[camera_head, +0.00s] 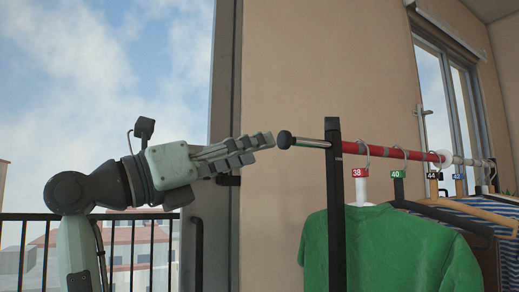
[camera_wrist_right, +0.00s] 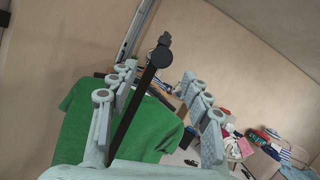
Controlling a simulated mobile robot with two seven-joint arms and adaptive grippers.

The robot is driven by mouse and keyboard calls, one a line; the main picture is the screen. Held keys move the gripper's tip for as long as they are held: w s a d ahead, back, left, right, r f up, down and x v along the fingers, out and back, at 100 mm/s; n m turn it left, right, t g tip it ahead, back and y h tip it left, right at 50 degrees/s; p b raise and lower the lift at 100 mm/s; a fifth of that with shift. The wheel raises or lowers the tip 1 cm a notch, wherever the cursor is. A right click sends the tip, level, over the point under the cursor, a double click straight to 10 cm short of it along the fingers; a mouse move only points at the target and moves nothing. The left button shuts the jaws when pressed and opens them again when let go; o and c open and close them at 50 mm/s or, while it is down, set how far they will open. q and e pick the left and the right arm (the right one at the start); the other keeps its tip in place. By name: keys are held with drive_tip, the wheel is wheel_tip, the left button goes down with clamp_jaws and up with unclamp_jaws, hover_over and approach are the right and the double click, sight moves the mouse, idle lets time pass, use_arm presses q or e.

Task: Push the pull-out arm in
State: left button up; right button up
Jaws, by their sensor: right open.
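The pull-out arm (camera_head: 308,143) is a thin metal rod with a round black knob (camera_head: 284,139) at its end. It sticks out to the left of the black upright post (camera_head: 335,215) of a clothes rack. My right gripper (camera_head: 266,141) is open and empty, with its fingertips just left of the knob and a small gap between them. In the right wrist view, the knob (camera_wrist_right: 160,56) appears between the spread fingers (camera_wrist_right: 160,74), beyond them. My left gripper is not in view.
A red rail (camera_head: 390,150) runs back from the post. A green shirt (camera_head: 400,250) and other garments hang from it on numbered hangers. A black balcony railing (camera_head: 150,218) is at the left, and a wall (camera_head: 285,80) stands behind. Several small items (camera_wrist_right: 255,145) lie at the lower right of the wrist view.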

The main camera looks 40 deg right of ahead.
sight(281, 138)
drive_tip(key=d+r+y, duration=0.1)
drive_tip(key=d, duration=0.1)
drive_tip(key=d+r+y, duration=0.1)
drive_tip(key=d, duration=0.1)
drive_tip(key=s+d+r+m+g+y, duration=0.1)
drive_tip(key=d, duration=0.1)
drive_tip(key=shift+d+y, duration=0.1)
drive_tip(key=shift+y, duration=0.3)
drive_tip(key=shift+d, duration=0.4)
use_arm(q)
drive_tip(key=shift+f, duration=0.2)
use_arm(e)
drive_tip(key=shift+c, duration=0.5)
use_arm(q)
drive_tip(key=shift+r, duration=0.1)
use_arm(e)
clamp_jaws()
